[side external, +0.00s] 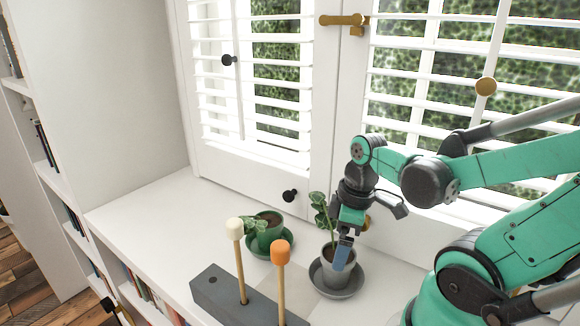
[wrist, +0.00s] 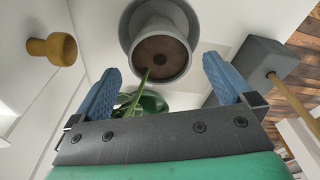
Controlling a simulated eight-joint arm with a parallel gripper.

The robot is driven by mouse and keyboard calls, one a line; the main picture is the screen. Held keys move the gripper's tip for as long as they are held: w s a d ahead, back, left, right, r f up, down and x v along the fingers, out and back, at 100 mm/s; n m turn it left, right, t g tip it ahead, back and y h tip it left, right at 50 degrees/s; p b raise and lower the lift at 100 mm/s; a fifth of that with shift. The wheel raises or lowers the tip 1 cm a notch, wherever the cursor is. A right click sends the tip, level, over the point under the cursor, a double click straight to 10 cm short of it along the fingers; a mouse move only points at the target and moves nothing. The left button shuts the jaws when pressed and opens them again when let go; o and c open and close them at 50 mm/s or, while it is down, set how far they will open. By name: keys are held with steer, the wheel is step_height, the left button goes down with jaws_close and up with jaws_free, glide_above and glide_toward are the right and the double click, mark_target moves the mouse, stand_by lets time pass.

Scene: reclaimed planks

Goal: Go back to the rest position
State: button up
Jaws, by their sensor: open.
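My gripper (side external: 342,262) points down close to a small grey pot (side external: 334,272) on a dark grey saucer (side external: 336,291), with a leafy plant (side external: 319,212) rising beside it. In the wrist view my blue fingers are spread wide apart, with nothing held between them (wrist: 158,82). The grey pot (wrist: 160,52) with brown soil shows just beyond the fingers, a green stem leaning toward me. I cannot tell whether a finger touches the pot.
A green potted plant (side external: 268,232) stands left of the grey pot. A grey block (side external: 232,299) holds upright sticks with cream and orange heads (side external: 281,252). The white shuttered window (side external: 320,130) is close behind. The left of the white sill is clear.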

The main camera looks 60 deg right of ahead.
steer(key=shift+s+r, duration=0.1)
steer(key=shift+r, duration=1)
steer(key=w+a+r+m+t, duration=0.4)
steer(key=w+a+t, duration=0.1)
steer(key=w+a, duration=0.2)
steer(key=shift+w+t, duration=0.4)
steer(key=shift+w, duration=0.15)
step_height(320, 180, up, 5)
steer(key=s+d+g, duration=0.6)
steer(key=s+d, duration=0.1)
steer(key=s, duration=0.2)
steer(key=shift+w+a+f, duration=0.1)
steer(key=shift+w+f, duration=0.15)
steer(key=shift+f, duration=2.25)
steer(key=shift+w+d+f, duration=0.1)
steer(key=shift+w+f, duration=0.2)
steer(key=shift+f, duration=2.25)
steer(key=shift+w+a+f, duration=0.1)
steer(key=shift+w+f, duration=0.15)
steer(key=shift+f, duration=2.25)
